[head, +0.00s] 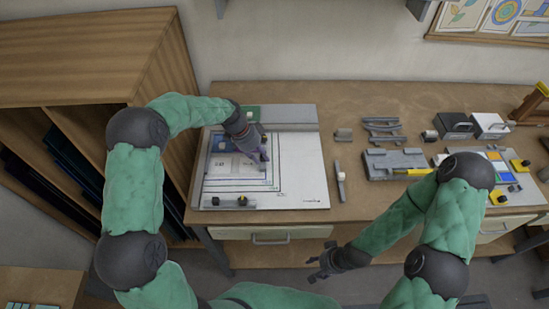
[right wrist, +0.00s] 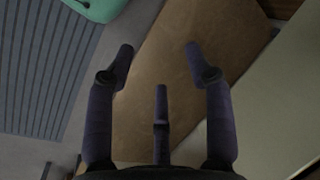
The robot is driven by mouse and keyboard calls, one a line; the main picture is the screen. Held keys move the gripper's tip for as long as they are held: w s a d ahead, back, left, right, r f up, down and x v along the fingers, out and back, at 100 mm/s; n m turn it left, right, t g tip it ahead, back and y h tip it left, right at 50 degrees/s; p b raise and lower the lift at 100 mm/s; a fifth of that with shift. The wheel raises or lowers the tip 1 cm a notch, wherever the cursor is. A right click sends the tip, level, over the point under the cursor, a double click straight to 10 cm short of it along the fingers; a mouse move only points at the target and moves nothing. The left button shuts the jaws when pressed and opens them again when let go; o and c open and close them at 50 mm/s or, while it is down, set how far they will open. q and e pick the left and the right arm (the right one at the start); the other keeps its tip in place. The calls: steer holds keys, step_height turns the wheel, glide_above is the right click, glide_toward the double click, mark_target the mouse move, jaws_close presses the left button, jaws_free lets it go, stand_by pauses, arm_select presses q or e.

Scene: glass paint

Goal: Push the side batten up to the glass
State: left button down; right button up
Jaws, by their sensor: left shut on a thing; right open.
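The glass (head: 221,168) lies over a printed pattern on the white board (head: 312,180) at the left of the bench. My left gripper (head: 262,158) is low at the right side of the glass, shut on what appears to be the side batten. The gripper and forearm hide most of that batten, so any gap to the glass cannot be told.
A grey fixture (head: 392,163), small dark and white boxes (head: 490,126) and colour trays fill the bench's right. A wooden rack (head: 90,60) stands close on the left.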

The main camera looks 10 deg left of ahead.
arm_select(q)
steer(key=shift+w+a+r, duration=0.4)
steer(key=shift+a+r, duration=0.05)
steer(key=shift+a, duration=0.2)
steer(key=c, duration=1.1)
jaws_free()
steer(key=shift+a, duration=0.1)
steer(key=shift+f, duration=0.25)
steer(key=shift+s, duration=0.15)
steer(key=shift+f, duration=0.1)
steer(key=v, duration=1.2)
steer(key=shift+s, duration=0.1)
